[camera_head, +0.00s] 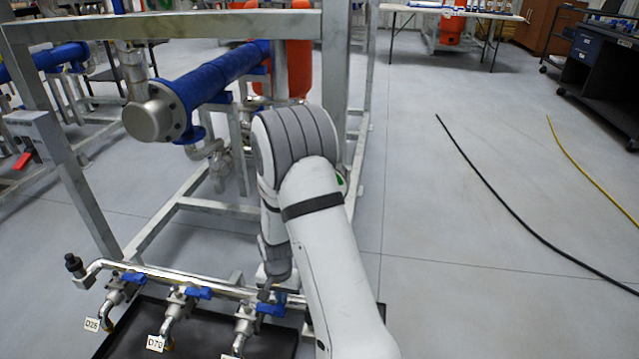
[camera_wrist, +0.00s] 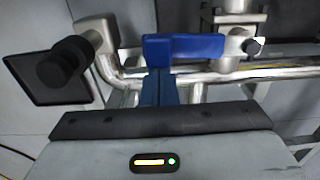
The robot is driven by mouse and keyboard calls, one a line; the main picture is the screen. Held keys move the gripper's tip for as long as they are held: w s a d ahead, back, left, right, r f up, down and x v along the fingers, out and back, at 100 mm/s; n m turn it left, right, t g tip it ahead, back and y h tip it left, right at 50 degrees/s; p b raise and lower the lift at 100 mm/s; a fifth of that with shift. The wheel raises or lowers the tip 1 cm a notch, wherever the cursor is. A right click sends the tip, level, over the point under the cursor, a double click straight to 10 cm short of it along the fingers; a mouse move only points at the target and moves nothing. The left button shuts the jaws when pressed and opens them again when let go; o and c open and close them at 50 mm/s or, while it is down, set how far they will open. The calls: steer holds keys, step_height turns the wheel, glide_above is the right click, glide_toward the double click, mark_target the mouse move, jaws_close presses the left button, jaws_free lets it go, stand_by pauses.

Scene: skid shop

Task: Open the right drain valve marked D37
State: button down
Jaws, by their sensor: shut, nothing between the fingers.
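A metal drain pipe (camera_head: 190,281) runs low across the frame, with blue-handled valves along it. The left valve's tag (camera_head: 91,324) appears to read D26, the middle tag (camera_head: 156,343) D70. The third valve (camera_head: 245,322) has a blue handle (camera_head: 270,309); its tag is cut off by the picture's bottom edge, and no D37 mark is readable. My arm hides the pipe's right end. My gripper (camera_wrist: 158,76) is shut and empty, its fingertips close to a blue valve handle (camera_wrist: 183,48) in the wrist view; I cannot tell whether they touch.
A black tray (camera_head: 130,335) lies under the valves. A steel frame (camera_head: 190,24) with a blue pipe (camera_head: 225,75) stands behind. In the wrist view a black knob (camera_wrist: 58,68) sits beside the pipe elbow. Black (camera_head: 520,225) and yellow (camera_head: 590,175) hoses cross the open floor.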

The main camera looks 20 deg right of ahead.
mark_target(279, 311)
steer(key=shift+s+a, duration=0.25)
steer(key=shift+s, duration=0.35)
steer(key=shift+s+a, duration=0.1)
steer(key=shift+s+a, duration=0.6)
steer(key=shift+s, duration=0.15)
steer(key=shift+a, duration=0.1)
steer(key=shift+s+a, duration=0.65)
steer(key=shift+a, duration=0.15)
